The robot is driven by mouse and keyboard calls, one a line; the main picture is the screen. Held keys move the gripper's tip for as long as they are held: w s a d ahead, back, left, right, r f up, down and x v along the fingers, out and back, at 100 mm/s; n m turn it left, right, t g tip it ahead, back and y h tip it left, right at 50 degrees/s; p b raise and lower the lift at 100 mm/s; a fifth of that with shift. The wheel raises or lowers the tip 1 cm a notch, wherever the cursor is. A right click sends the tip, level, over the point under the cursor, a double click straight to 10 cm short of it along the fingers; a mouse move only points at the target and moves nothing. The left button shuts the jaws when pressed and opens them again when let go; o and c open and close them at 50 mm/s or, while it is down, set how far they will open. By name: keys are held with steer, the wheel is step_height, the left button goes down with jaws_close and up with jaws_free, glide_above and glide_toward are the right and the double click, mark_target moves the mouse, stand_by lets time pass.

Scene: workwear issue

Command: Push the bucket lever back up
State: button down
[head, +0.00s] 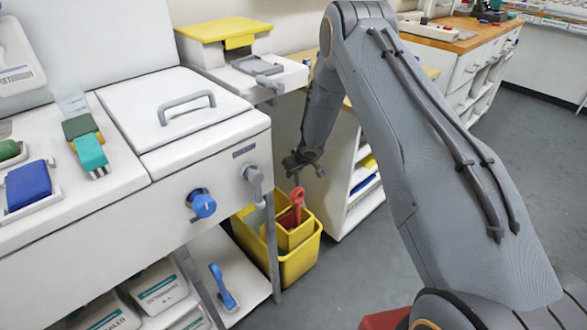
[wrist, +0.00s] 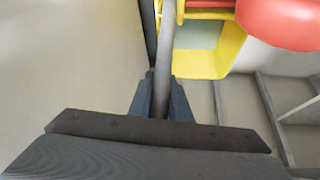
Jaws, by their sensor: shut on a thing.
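The yellow bucket (head: 302,264) stands on the floor at the right end of the white counter, with a red upright part (head: 297,198) at its top. My gripper (head: 299,166) is just above that red part, pointing down. In the wrist view my gripper (wrist: 161,98) has its dark fingers closed on a slim grey bar, which appears to be the bucket lever (wrist: 167,40). The bar runs up the picture beside the yellow bucket (wrist: 217,55). The lever's lower end is hidden, and its joint with the bucket cannot be made out.
The white counter (head: 200,146) with a blue knob (head: 202,204) stands close to the left of the bucket. A white shelf unit (head: 350,180) stands close behind it on the right. Open grey floor (head: 370,245) lies to the right. A red rounded thing (wrist: 280,20) fills the wrist view's upper right.

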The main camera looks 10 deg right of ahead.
steer(key=shift+w+a+r, duration=0.2)
steer(key=shift+w+r, duration=0.05)
steer(key=shift+w, duration=0.15)
steer(key=c, duration=1.6)
jaws_free()
steer(key=shift+w+a+f, duration=0.1)
steer(key=shift+a, duration=0.05)
steer(key=shift+c, duration=0.2)
steer(key=v, duration=0.7)
steer(key=shift+s+d+r+p, duration=0.2)
steer(key=shift+s+r+p, duration=0.05)
steer(key=shift+s+p, duration=0.05)
steer(key=shift+d, duration=0.1)
